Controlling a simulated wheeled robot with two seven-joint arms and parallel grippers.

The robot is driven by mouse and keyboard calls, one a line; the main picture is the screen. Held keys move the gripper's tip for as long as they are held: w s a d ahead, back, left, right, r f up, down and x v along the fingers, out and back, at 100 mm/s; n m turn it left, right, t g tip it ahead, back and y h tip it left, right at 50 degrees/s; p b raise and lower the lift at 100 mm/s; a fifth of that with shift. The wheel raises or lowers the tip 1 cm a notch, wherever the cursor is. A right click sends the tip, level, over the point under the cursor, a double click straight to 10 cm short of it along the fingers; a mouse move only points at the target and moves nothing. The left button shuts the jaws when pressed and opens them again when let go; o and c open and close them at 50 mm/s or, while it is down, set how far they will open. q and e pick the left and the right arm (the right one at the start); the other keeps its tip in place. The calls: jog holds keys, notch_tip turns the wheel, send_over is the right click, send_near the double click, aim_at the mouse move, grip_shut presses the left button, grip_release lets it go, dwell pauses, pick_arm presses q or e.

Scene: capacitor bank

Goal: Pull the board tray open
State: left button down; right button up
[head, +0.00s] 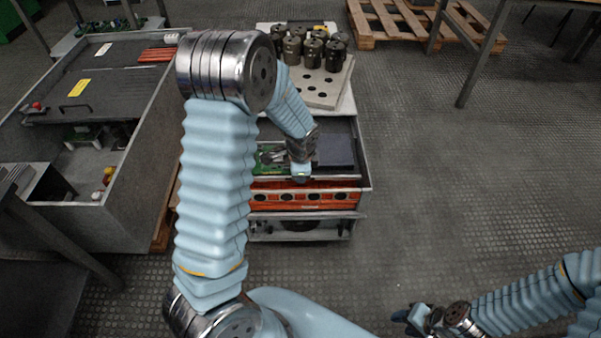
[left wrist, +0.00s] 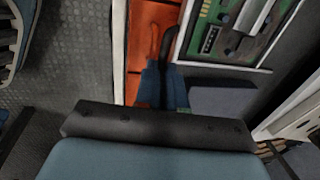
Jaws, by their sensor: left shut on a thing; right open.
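The board tray (head: 357,178) is in the middle of the head view, in the cart under the perforated top. It holds a green circuit board (head: 268,157) and a dark block (head: 336,152). The board (left wrist: 235,30) and block (left wrist: 222,100) also show in the left wrist view. My left gripper (head: 301,176) is at the tray's front edge, pointing down. In the left wrist view its fingers (left wrist: 163,60) are close together at the front; the part they are shut on is mostly hidden. My right gripper (head: 420,317) is open and empty, low at the right, apart from the cart.
An orange panel with round holes (head: 320,199) is below the tray. Dark cylinders (head: 312,52) stand on the cart's perforated top (head: 322,92). A large grey cabinet (head: 140,190) stands left, a wooden pallet (head: 385,25) behind. The floor (head: 450,190) to the right is clear.

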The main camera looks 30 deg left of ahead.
pick_arm(q)
jog(key=c, duration=1.2)
grip_release()
jog(key=r, duration=0.4)
jog(key=s+d+r, duration=0.1)
jog(key=r, duration=0.4)
jog(key=s+r+p, duration=0.1)
jog(key=r, duration=0.3)
jog(key=shift+s+d+r, duration=0.15)
jog(key=shift+r, duration=0.15)
jog(key=s+d+f+n+g+h, duration=0.1)
jog(key=s+d+f+n+h, duration=0.15)
jog(key=d+f, duration=0.5)
jog(key=s+d+f+n+h, duration=0.1)
jog(key=s+d+f+n, duration=0.25)
jog(key=f, duration=0.75)
jog(key=s+d+f+n, duration=0.2)
jog(key=s+f, duration=0.1)
jog(key=s+d+f+n+h, duration=0.1)
jog(key=s+d+f+n, duration=0.1)
jog(key=s+d+n, duration=0.1)
jog(key=s+d+f+n+h, duration=0.1)
jog(key=s+d+f+n, duration=0.1)
jog(key=s+f, duration=0.1)
jog(key=shift+s+d+f, duration=0.25)
jog(key=shift+s+f, duration=0.1)
jog(key=shift+s, duration=0.2)
